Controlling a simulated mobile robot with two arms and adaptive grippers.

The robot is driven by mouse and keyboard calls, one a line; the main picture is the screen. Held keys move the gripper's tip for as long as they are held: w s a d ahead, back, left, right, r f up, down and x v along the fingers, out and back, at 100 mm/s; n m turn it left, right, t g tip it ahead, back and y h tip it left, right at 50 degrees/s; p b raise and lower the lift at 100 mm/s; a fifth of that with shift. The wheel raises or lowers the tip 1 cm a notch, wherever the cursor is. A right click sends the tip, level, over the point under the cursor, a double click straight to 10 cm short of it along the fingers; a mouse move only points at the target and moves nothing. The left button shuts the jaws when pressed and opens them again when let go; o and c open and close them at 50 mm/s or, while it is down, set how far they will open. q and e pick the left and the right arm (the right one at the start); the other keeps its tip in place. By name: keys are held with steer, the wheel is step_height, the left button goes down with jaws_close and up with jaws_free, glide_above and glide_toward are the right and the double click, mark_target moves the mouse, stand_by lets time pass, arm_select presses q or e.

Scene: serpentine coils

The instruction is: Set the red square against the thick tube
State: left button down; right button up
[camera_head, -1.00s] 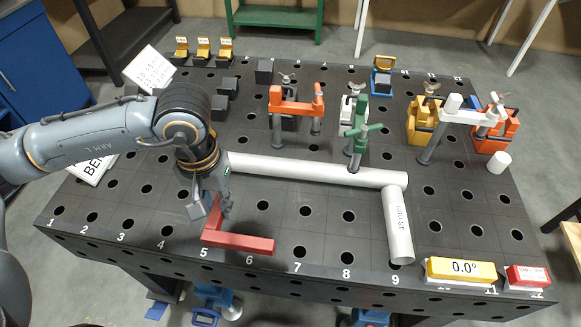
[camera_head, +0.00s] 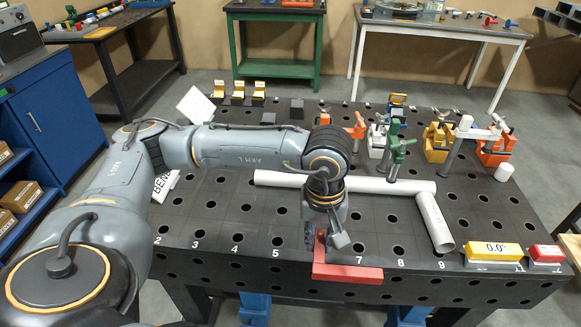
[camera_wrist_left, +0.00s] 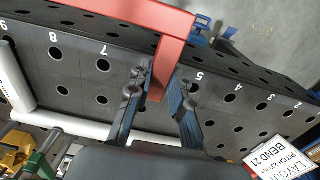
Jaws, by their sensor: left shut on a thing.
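The red square (camera_head: 347,273), an L-shaped piece, is at the table's front edge near numbers 6 and 7. My left gripper (camera_head: 322,236) is shut on its shorter leg. In the left wrist view the fingers (camera_wrist_left: 160,100) stand on both sides of that leg, and the longer leg (camera_wrist_left: 130,14) crosses the top. A long white tube (camera_head: 375,185) lies across the table behind the square, apart from it. A shorter white tube (camera_head: 433,222) lies at an angle near the long tube's right end. Which tube is thicker is hard to tell. My right gripper is out of view.
Orange, green and yellow clamps (camera_head: 397,150) stand behind the long tube. A yellow 0.0° display (camera_head: 493,251) and a red block (camera_head: 546,253) sit at the front right.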

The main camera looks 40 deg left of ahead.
arm_select(q)
steer(key=w+a+f+m+p, duration=0.1)
steer(key=w+a+m, duration=0.3)
steer(key=m, duration=0.8)
steer(key=w+a+f+m+p, duration=0.2)
steer(key=w+a+m, duration=0.2)
steer(key=m, duration=0.8)
steer(key=w+a+f+m+p, duration=0.1)
steer(key=w+a+m, duration=0.3)
steer(key=m, duration=0.7)
steer(key=shift+w+a+f+m+p, duration=0.1)
steer(key=shift+w+f+m+p, duration=0.1)
steer(key=shift+w+m+p, duration=0.35)
steer(key=shift+w+f+b, duration=0.2)
steer(key=shift+f+b, duration=0.45)
steer(key=shift+f, duration=0.35)
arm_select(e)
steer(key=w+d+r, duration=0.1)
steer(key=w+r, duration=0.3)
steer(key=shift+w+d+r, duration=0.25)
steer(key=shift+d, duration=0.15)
arm_select(q)
steer(key=shift+s, duration=0.1)
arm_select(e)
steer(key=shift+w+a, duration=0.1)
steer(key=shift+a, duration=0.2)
